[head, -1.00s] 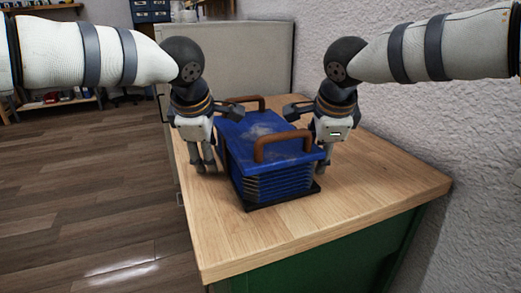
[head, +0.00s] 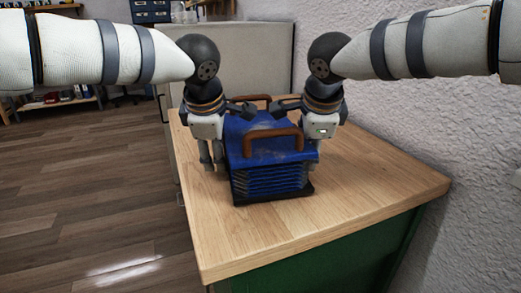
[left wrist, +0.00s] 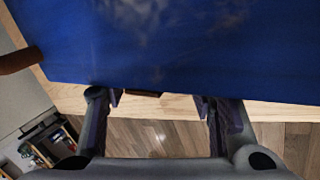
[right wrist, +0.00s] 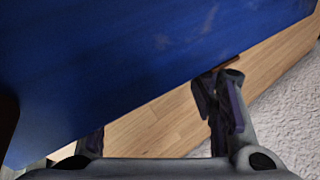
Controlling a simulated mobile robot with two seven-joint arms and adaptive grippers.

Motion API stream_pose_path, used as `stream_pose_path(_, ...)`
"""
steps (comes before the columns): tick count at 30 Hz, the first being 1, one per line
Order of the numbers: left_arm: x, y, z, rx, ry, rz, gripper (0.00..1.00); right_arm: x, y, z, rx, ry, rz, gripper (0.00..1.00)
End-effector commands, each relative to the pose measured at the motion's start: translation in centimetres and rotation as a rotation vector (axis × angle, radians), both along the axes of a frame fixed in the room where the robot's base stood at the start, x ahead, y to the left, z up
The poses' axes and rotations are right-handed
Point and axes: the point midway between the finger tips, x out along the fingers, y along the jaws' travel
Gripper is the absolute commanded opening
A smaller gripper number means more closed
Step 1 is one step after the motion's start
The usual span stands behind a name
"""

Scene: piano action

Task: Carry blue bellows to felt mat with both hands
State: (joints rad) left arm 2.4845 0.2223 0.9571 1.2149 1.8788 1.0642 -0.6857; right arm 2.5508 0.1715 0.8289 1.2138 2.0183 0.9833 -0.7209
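The blue bellows (head: 268,150) sits upright on the wooden bench top, with pleated sides, two brown handles and a dark base. My left gripper (head: 213,158) points down close against its left side, fingers apart. In the left wrist view the left gripper (left wrist: 155,98) has its fingers spread at the edge of the blue top (left wrist: 180,45). My right gripper (head: 321,142) is at the right side; its fingers are partly hidden in the head view. In the right wrist view the right gripper (right wrist: 150,112) is open beside the blue top (right wrist: 120,60). I cannot make out a felt mat.
The wooden bench top (head: 340,215) is clear in front of the bellows and to its right. A rough grey wall (head: 420,125) runs along the right. A grey cabinet (head: 255,58) stands behind. Dark wood floor (head: 90,190) lies to the left.

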Motion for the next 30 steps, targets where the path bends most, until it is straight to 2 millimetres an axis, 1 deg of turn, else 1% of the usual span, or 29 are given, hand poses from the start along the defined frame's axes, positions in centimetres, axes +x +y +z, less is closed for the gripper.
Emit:
stream_pose_path(1, -0.4, -1.3, 3.1, -0.022, -0.035, -0.019, 0.50, -0.3, 0.9, 2.8, 0.014, -0.033, 0.010, 0.50)
stream_pose_path(3, -0.7, -1.3, 5.6, -0.020, -0.064, -0.019, 0.50, -0.5, 0.8, 5.2, 0.013, -0.061, 0.011, 0.50)
stream_pose_path(5, -0.8, -1.3, 6.9, -0.021, -0.080, -0.019, 0.50, -0.7, 0.8, 6.5, 0.013, -0.077, 0.011, 0.50)
stream_pose_path(6, -0.8, -1.2, 7.0, -0.021, -0.081, -0.019, 0.50, -0.7, 0.8, 6.6, 0.013, -0.078, 0.012, 0.50)
stream_pose_path(9, -0.7, -1.2, 6.2, -0.020, -0.072, -0.018, 0.50, -0.6, 0.8, 5.8, 0.012, -0.068, 0.012, 0.50)
stream_pose_path(12, -0.6, -1.2, 5.9, -0.020, -0.069, -0.017, 0.50, -0.6, 0.8, 5.6, 0.011, -0.065, 0.013, 0.50)
stream_pose_path(25, -0.6, -1.0, 6.0, -0.020, -0.071, -0.014, 0.50, -0.6, 0.7, 5.6, 0.009, -0.066, 0.012, 0.50)
stream_pose_path(28, -0.9, -1.0, 5.7, -0.018, -0.070, -0.014, 0.50, -0.9, 0.7, 5.3, 0.008, -0.066, 0.013, 0.50)
stream_pose_path(30, -1.4, -0.9, 5.2, -0.017, -0.070, -0.015, 0.50, -1.4, 0.6, 4.8, 0.008, -0.064, 0.013, 0.50)
